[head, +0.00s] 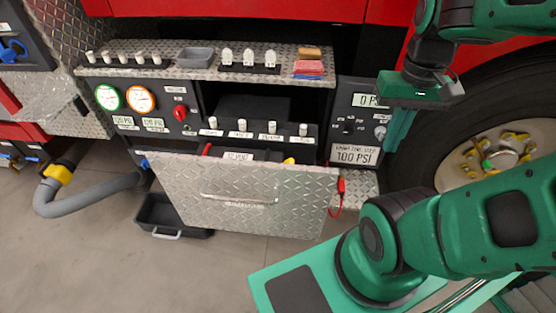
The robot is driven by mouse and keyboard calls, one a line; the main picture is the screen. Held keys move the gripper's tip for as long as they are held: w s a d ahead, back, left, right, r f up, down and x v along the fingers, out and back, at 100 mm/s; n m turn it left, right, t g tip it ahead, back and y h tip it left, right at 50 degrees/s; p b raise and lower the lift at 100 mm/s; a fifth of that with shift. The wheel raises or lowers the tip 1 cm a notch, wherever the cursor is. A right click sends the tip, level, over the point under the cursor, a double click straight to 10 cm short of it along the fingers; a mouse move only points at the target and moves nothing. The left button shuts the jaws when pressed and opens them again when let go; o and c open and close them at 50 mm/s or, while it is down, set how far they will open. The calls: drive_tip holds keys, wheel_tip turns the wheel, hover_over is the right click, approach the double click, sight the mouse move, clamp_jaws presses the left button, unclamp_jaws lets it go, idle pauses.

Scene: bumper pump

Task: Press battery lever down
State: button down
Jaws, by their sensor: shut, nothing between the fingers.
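I cannot tell for certain which control is the battery lever, as the labels are too small to read. A red knob (180,113) sits on the left gauge panel under a small label. The right panel (352,91) carries small dark switches (348,125) between two pressure displays. My gripper (390,160) is shut and empty, with its green fingers pointing down. In the picture it is just right of the right panel, covering part of its right edge. I cannot tell whether it touches the panel.
A diamond-plate door (240,205) hangs tilted open in front of the middle bay. A dark bin (172,215) stands on the floor. A grey hose (90,204) runs at left. A large wheel (488,160) is at right. Small items line the top shelf (200,72).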

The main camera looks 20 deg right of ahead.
drive_tip(key=w+a+f+n+g+h, duration=0.1)
drive_tip(key=w+a+n+h, duration=0.1)
drive_tip(key=w+a+n, duration=0.65)
drive_tip(key=w+a+f+n+g+h, duration=0.1)
drive_tip(key=w+a+n, duration=0.35)
drive_tip(key=w, duration=0.65)
drive_tip(key=w+a+f+n, duration=0.1)
drive_tip(key=w+a+n, duration=0.1)
drive_tip(key=a, duration=0.3)
drive_tip(key=w+a+f+n+h, duration=0.1)
drive_tip(key=a+f+n, duration=0.1)
drive_tip(key=a, duration=0.4)
drive_tip(key=shift+w+a+f+n+h, duration=0.15)
drive_tip(key=shift+w+f+n+h, duration=0.05)
drive_tip(key=shift+w+n+h, duration=0.15)
drive_tip(key=x, duration=0.8)
drive_tip(key=s+x, duration=0.1)
drive_tip(key=x, duration=0.3)
drive_tip(key=shift+d+r, duration=0.1)
drive_tip(key=shift+d, duration=0.3)
drive_tip(key=shift+s+d+f, duration=0.3)
drive_tip(key=shift+d+f, duration=0.15)
drive_tip(key=shift+f, duration=0.05)
drive_tip(key=shift+a, duration=0.1)
